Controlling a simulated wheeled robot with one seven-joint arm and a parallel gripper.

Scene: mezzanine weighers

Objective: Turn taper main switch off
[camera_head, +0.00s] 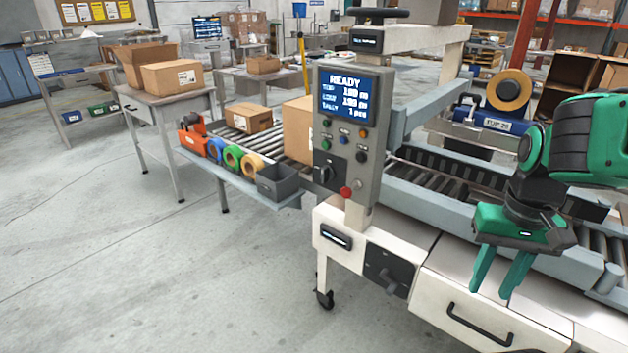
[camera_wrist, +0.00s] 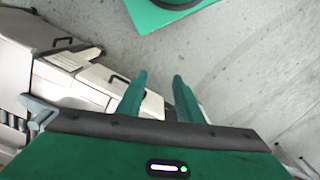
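The white taper (camera_head: 345,225) stands in the middle of the head view with a grey control panel (camera_head: 343,135) on a post. Its screen (camera_head: 346,95) is lit and reads READY. A black rotary knob (camera_head: 325,174) sits low on the panel, beside a red button (camera_head: 346,193). A black plate with a dark rotary handle (camera_head: 388,272) is on the taper's lower front; I cannot tell which is the main switch. My gripper (camera_head: 492,290) is open and empty, pointing down in front of the drawer, right of both. The wrist view shows its two fingers (camera_wrist: 159,78) apart.
A drawer with a black handle (camera_head: 480,325) is below my gripper. A roller conveyor (camera_head: 440,185) runs behind it. A side shelf with tape rolls (camera_head: 233,156) and a grey bin (camera_head: 279,182) juts out left. The floor (camera_head: 150,280) at front left is clear.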

